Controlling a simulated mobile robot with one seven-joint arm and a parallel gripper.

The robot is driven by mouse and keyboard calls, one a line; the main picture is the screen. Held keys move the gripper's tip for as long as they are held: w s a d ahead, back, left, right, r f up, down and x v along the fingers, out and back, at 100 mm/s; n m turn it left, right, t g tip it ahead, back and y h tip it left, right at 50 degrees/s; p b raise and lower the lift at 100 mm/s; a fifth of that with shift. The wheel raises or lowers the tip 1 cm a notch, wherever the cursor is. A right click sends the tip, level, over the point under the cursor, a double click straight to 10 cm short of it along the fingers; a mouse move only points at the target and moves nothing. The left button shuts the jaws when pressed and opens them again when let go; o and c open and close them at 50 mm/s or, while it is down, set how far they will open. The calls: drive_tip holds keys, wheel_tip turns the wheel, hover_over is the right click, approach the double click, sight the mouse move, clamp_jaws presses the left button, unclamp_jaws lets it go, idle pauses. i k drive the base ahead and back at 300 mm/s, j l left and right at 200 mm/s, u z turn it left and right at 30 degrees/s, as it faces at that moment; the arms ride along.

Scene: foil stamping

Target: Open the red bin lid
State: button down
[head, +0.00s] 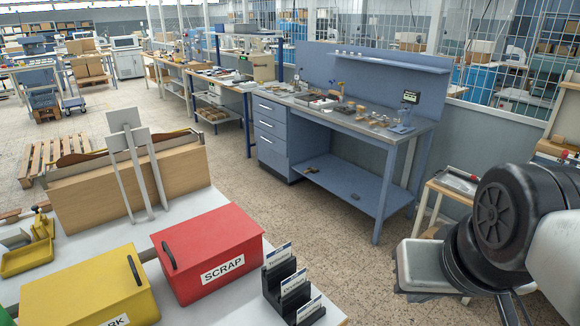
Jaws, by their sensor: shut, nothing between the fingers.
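The red bin (245,275) stands on the white tabletop at the lower middle of the head view, with a white SCRAP label on its front. Its red lid (212,232) lies flat and closed on top. A black handle (168,255) sits along the lid's left edge. Part of my arm shows at the far right, well apart from the bin. My gripper is not in view. The inside of the bin is hidden by the lid.
A yellow bin (85,288) with a black handle stands left of the red bin. A black card holder (285,288) stands close on its right. Behind it are a wooden box (90,205) and grey upright boards (135,150). A blue workbench (345,185) stands across the speckled floor.

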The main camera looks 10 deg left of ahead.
sight(184, 245)
drive_tip(key=l+z, duration=0.25)
drive_tip(key=z, duration=0.15)
drive_tip(key=i+l+z, duration=0.1)
drive_tip(key=l+z, duration=0.15)
drive_tip(key=z, duration=0.15)
drive_tip(key=i+l+z, duration=0.2)
drive_tip(key=i+l, duration=0.7)
drive_tip(key=i+u, duration=0.2)
drive_tip(key=u, duration=0.2)
drive_tip(key=i+u, duration=0.2)
drive_tip(key=u, duration=0.2)
drive_tip(key=i+u, duration=0.2)
drive_tip(key=u, duration=0.2)
drive_tip(key=i+l+u, duration=0.15)
drive_tip(key=u, duration=0.3)
drive_tip(key=i+u, duration=0.15)
drive_tip(key=u, duration=0.25)
drive_tip(key=i+u, duration=0.15)
drive_tip(key=u, duration=0.3)
drive_tip(key=i+l+u, duration=0.1)
drive_tip(key=u, duration=0.3)
drive_tip(key=i+l+u, duration=0.1)
drive_tip(key=u, duration=0.3)
drive_tip(key=i+l+u, duration=0.2)
drive_tip(key=u, duration=0.15)
drive_tip(key=i+l+u, duration=0.2)
drive_tip(key=u, duration=0.15)
drive_tip(key=i+l+u, duration=0.15)
drive_tip(key=l+u, duration=0.25)
